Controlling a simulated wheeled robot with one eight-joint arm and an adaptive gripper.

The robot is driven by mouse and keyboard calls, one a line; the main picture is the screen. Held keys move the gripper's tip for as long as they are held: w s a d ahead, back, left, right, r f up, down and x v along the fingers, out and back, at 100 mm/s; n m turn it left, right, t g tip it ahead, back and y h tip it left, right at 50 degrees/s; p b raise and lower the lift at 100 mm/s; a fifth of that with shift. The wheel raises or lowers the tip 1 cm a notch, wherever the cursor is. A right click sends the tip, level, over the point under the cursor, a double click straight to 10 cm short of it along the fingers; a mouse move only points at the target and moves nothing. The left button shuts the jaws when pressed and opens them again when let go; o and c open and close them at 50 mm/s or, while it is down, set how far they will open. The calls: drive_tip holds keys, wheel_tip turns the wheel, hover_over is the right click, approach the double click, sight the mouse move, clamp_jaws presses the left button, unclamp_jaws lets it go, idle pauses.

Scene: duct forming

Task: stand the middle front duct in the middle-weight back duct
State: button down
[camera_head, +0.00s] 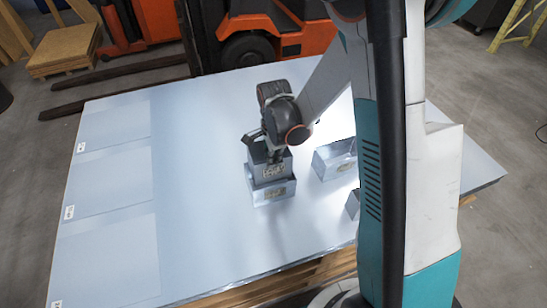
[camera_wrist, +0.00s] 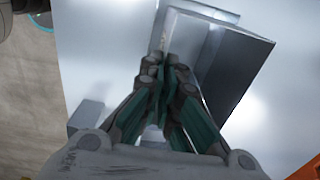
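My gripper (camera_head: 273,156) points down at a grey sheet-metal duct (camera_head: 271,172) with a label on its front face. This duct is upright, with its lower part inside or directly above a second, slightly wider metal duct (camera_head: 273,193) on the table; I cannot tell how deep it sits. In the wrist view my gripper's fingers (camera_wrist: 165,62) are nearly together on a thin wall of a duct (camera_wrist: 182,33). The fingers hide part of that wall, and the duct's bottom is hidden.
The metal-topped table (camera_head: 200,240) has marked, labelled zones on its left, which are empty. Another open duct (camera_head: 333,160) stands to the right, and one more (camera_head: 352,204) is partly hidden by my arm. An orange forklift (camera_head: 265,35) stands behind the table.

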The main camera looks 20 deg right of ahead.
sight(274, 171)
drive_tip(key=shift+f+b, duration=2.6)
drive_tip(key=shift+f, duration=0.6)
drive_tip(key=c, duration=1.7)
unclamp_jaws()
drive_tip(key=shift+r, duration=0.15)
drive_tip(key=shift+r+p, duration=2.15)
drive_tip(key=shift+r, duration=1.25)
drive_tip(key=shift+r, duration=0.1)
